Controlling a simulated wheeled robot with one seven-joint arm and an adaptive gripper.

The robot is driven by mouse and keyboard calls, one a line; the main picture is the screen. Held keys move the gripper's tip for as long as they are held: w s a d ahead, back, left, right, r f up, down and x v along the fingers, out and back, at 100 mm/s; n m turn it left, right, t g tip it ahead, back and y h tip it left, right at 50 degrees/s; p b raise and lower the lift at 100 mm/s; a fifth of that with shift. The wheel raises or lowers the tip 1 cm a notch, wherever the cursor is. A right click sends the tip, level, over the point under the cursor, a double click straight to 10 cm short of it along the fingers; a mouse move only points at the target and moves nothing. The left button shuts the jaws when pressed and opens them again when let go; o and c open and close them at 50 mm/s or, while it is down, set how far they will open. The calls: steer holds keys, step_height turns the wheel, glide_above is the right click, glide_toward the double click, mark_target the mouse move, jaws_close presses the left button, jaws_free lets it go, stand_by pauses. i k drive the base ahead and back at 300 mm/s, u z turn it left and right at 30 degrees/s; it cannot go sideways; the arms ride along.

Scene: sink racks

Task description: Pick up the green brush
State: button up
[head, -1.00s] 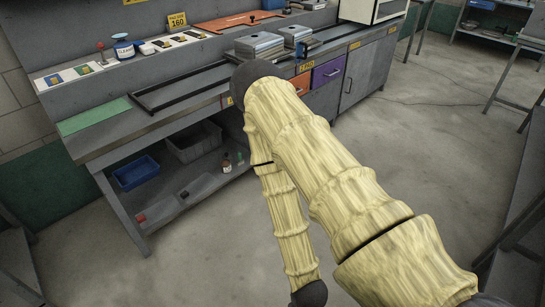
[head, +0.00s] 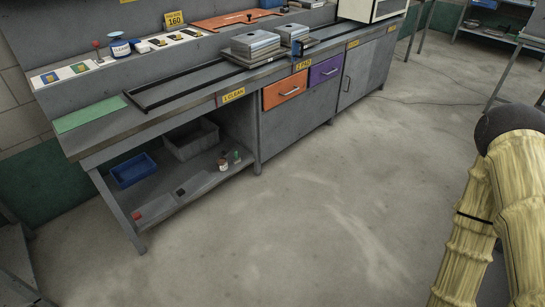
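I cannot make out a green brush for certain. A small green upright item (head: 237,157) stands on the lower shelf under the bench, just right of a small brown bottle (head: 223,164); it is too small to tell what it is. A flat green mat (head: 90,114) lies on the left end of the bench top. My arm shows only at the right edge of the head view, well away from the bench. My gripper is out of the picture.
The grey bench (head: 200,104) has an orange drawer (head: 285,91) and a purple drawer (head: 326,70), both shut. A blue bin (head: 132,170) and a grey bin (head: 190,140) stand on the lower shelf (head: 165,200). Metal boxes (head: 255,43) sit on top. The floor in front is clear.

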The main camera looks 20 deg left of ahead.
mark_target(237, 159)
steer(key=z, duration=0.05)
steer(key=i, duration=0.95)
steer(key=u, duration=1.2)
